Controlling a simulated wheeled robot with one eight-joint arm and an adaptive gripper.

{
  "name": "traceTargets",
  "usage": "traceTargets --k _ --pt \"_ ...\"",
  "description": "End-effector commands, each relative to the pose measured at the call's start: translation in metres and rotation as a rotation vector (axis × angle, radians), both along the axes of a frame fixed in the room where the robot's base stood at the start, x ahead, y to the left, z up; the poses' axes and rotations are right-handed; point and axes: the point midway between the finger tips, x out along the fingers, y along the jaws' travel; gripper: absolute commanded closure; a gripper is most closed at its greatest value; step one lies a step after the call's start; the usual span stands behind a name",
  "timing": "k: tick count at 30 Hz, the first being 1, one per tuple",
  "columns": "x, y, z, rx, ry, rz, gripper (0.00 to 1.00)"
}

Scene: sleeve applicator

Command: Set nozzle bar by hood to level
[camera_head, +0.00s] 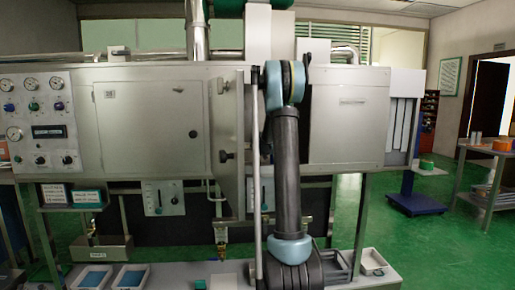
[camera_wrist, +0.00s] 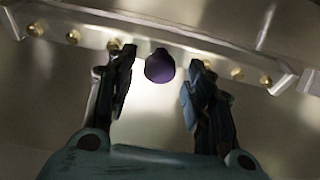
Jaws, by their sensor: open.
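In the wrist view, a metal nozzle bar (camera_wrist: 185,40) with several brass nozzles runs across the top, sloping down to the right in the picture. A dark purple knob (camera_wrist: 160,66) sits at the middle of the bar. My gripper (camera_wrist: 160,75) is open, with one finger on each side of the knob. Gaps show between the knob and both fingers. In the head view, the nozzle bar and my gripper are hidden behind my arm and the open door. Whether the bar is level cannot be told from these views.
The metal hood cabinet (camera_head: 150,125) has an open door (camera_head: 228,150) just left of my arm. A gauge panel (camera_head: 40,120) is at the left. White trays (camera_head: 130,277) lie on the bench below.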

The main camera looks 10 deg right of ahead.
Motion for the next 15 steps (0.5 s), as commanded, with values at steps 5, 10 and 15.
traceTargets --k 5,10,15 --pt "-0.027 0.002 0.007 0.000 0.000 0.000 0.52" --pt "-0.052 0.004 0.013 0.000 0.001 0.000 0.52" --pt "-0.075 0.006 0.019 0.001 0.001 0.000 0.52"
